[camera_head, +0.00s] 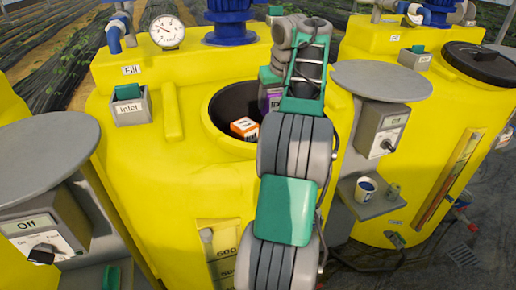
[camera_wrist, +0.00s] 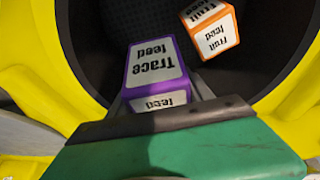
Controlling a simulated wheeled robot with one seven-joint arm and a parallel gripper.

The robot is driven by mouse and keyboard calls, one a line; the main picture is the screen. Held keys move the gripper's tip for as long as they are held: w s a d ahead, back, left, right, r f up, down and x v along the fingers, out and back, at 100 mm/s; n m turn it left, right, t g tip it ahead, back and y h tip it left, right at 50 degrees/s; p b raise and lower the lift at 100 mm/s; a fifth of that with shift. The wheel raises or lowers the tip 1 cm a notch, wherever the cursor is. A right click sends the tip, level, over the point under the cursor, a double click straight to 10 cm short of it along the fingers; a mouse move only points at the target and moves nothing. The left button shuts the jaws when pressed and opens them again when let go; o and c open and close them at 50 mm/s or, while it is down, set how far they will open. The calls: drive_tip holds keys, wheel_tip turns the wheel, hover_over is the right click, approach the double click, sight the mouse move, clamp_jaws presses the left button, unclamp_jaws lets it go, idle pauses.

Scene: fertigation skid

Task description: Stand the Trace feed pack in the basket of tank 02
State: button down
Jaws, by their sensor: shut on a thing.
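The Trace feed pack (camera_wrist: 155,66) is purple with a white label. My gripper (camera_wrist: 160,104) is shut on it and holds it over the round dark opening of the yellow tank (camera_head: 143,172). In the head view a purple sliver of the pack (camera_head: 274,100) shows beside my arm, which hides most of it and the gripper. The dark basket (camera_wrist: 128,18) shows beyond the pack in the wrist view; its mesh is dim. An orange-and-white Fruit feed pack (camera_head: 244,128) sits in the opening, apart from the Trace pack; it also shows in the wrist view (camera_wrist: 212,30). No tank number is readable.
The yellow rim (camera_wrist: 32,58) surrounds the opening. A pressure gauge (camera_head: 166,31) and a blue fitting (camera_head: 229,20) stand behind it. A round grey plate (camera_head: 382,80) and a switch box (camera_head: 374,128) are at its right. Another yellow tank (camera_head: 478,110) stands further right.

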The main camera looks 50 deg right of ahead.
sight(274, 103)
wheel_tip(274, 103, down, 10)
drive_tip(key=b, duration=0.7)
drive_tip(key=shift+s+b, duration=0.1)
drive_tip(key=shift+b, duration=0.25)
drive_tip(key=c, duration=0.7)
unclamp_jaws()
drive_tip(key=shift+r+p, duration=0.35)
drive_tip(key=p+v, duration=0.6)
drive_tip(key=v, duration=0.5)
drive_tip(key=shift+s+r+p, duration=0.2)
drive_tip(key=shift+r+p, duration=0.1)
drive_tip(key=shift+p, duration=0.1)
drive_tip(key=shift+a, duration=0.1)
